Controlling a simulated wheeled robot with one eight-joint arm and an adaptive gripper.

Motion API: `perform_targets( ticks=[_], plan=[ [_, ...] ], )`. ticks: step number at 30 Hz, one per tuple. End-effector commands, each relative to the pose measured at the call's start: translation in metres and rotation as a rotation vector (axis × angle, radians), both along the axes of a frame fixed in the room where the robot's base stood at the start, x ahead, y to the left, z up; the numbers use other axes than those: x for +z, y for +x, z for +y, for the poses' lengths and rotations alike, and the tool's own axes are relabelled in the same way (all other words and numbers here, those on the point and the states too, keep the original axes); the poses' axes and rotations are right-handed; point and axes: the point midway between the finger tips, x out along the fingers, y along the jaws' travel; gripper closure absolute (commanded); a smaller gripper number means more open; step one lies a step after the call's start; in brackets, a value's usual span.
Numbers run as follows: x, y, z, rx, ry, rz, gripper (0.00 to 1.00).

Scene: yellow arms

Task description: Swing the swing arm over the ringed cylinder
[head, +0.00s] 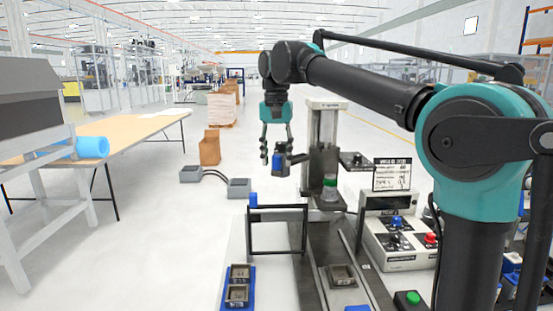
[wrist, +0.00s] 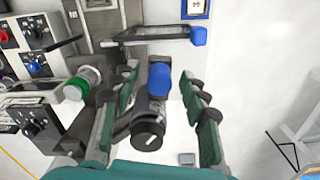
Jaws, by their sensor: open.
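The ringed cylinder (head: 330,188) is pale with a green ring and stands upright on the dark station below the column. It also shows at the left of the wrist view (wrist: 82,84). The swing arm (head: 282,169) is dark, reaches left from the column, and ends in a dark round head with a blue part (wrist: 160,78). Its head is to the left of the ringed cylinder, not above it. My gripper (head: 277,155) points down and is open. Its fingers stand on both sides of the swing arm's end, with gaps visible in the wrist view.
A dark frame with a blue knob (head: 252,200) stands in front of the station. A control box (head: 398,240) with coloured knobs and a sign (head: 392,174) are at the right. A wooden table (head: 125,133) is at the left.

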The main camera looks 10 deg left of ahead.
Motion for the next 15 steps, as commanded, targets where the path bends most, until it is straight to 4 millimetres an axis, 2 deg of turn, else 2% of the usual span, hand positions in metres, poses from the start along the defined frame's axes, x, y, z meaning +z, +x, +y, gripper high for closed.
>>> perform_targets(
  ticks=[11,15],
  plan=[
    [-0.0057,-0.0001,-0.0001,0.000,0.000,0.000,0.55],
    [-0.0056,-0.0001,-0.0001,0.000,0.000,0.000,0.72]
  ],
)
